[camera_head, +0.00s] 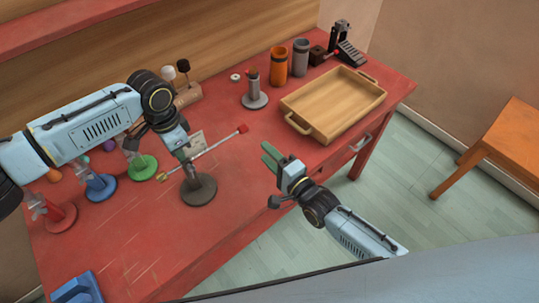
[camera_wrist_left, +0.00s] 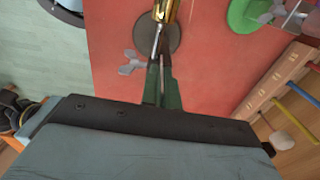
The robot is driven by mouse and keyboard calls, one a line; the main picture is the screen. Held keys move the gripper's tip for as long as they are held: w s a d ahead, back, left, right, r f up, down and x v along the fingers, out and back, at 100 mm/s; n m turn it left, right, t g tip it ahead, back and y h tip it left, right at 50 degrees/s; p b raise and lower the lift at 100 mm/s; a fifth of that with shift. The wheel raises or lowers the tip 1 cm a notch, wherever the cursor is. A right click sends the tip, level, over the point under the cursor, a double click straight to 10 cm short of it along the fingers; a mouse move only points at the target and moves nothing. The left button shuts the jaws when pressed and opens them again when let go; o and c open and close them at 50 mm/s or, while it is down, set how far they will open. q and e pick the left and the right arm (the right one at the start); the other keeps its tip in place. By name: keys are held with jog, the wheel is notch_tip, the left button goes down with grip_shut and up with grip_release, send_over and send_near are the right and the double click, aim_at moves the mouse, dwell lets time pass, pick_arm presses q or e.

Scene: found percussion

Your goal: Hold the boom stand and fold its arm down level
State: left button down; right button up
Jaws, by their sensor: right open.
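The boom stand has a dark round base (camera_head: 199,190) on the red table, and its base also shows in the left wrist view (camera_wrist_left: 172,42). Its thin pale arm (camera_head: 218,144) runs across the top to a red tip at the upper right and a yellowish end at the lower left. I cannot tell its exact tilt. My left gripper (camera_head: 187,158) comes down from above at the post; in the left wrist view its green fingers (camera_wrist_left: 160,72) are close together on the thin post. My right gripper (camera_head: 268,154) is open and empty, right of the stand and below the red tip.
Green (camera_head: 142,168), blue (camera_head: 100,187) and red (camera_head: 60,216) bases with wing-nut posts stand left of the boom stand. A grey-based stand (camera_head: 255,99), orange cup (camera_head: 278,68) and wooden tray (camera_head: 333,102) stand behind. The front middle table is clear.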

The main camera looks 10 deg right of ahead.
pick_arm(q)
jog(key=c, duration=1.6)
grip_release()
